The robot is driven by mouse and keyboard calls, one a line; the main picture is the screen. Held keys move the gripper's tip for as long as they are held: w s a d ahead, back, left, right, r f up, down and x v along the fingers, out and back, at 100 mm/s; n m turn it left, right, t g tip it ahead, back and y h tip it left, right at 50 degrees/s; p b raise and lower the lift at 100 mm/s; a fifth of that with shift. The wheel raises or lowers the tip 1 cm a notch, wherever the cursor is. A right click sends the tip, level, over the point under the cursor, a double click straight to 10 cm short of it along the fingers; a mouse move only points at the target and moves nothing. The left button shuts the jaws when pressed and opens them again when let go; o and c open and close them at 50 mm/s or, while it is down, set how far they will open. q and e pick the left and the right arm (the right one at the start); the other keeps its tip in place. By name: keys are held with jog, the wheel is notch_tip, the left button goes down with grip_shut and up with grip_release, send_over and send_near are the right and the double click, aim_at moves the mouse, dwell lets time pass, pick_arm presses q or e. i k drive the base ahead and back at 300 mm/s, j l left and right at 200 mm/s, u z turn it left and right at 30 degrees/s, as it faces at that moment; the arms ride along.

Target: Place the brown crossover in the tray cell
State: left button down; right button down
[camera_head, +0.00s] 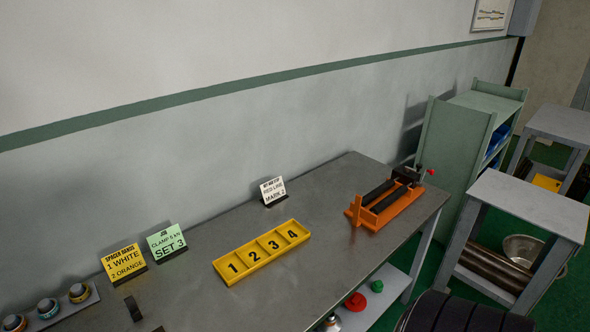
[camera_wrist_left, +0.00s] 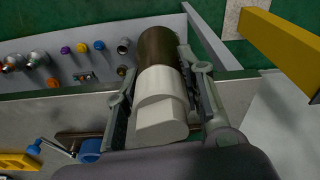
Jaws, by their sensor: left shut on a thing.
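My left gripper (camera_wrist_left: 160,82) shows in the left wrist view, its two fingers on either side of a cylindrical piece. The piece has a brown far end, which I take for the brown crossover (camera_wrist_left: 158,45), and a pale white stepped near part. The head view shows neither the held piece nor a gripper. The yellow tray (camera_head: 262,268) lies on the grey workbench in the head view, with a row of cells numbered 1 to 4. No part shows in those cells. My right gripper is in neither view.
An orange pipe vise (camera_head: 384,207) stands right of the tray. Sign cards, including a green one (camera_head: 166,242), stand behind and left. A holder with round fittings (camera_head: 47,309) is at lower left. Bare benchtop (camera_head: 325,224) lies between tray and vise.

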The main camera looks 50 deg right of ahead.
aim_at(293, 234)
jog(key=l+z, duration=0.1)
jog(key=l, duration=0.3)
jog(key=i+l+z, duration=0.1)
jog(key=l, duration=0.35)
jog(key=l+z, duration=0.1)
jog(key=l, duration=0.3)
jog(key=i+l, duration=0.15)
jog(key=l, duration=0.25)
jog(key=l+z, duration=0.15)
jog(key=l, duration=0.25)
jog(key=i+l+z, duration=0.1)
jog(key=l, duration=0.3)
jog(key=i+l+z, duration=0.1)
jog(key=l, duration=0.3)
jog(key=i+l+z, duration=0.1)
jog(key=l, duration=0.25)
jog(key=i, duration=0.1)
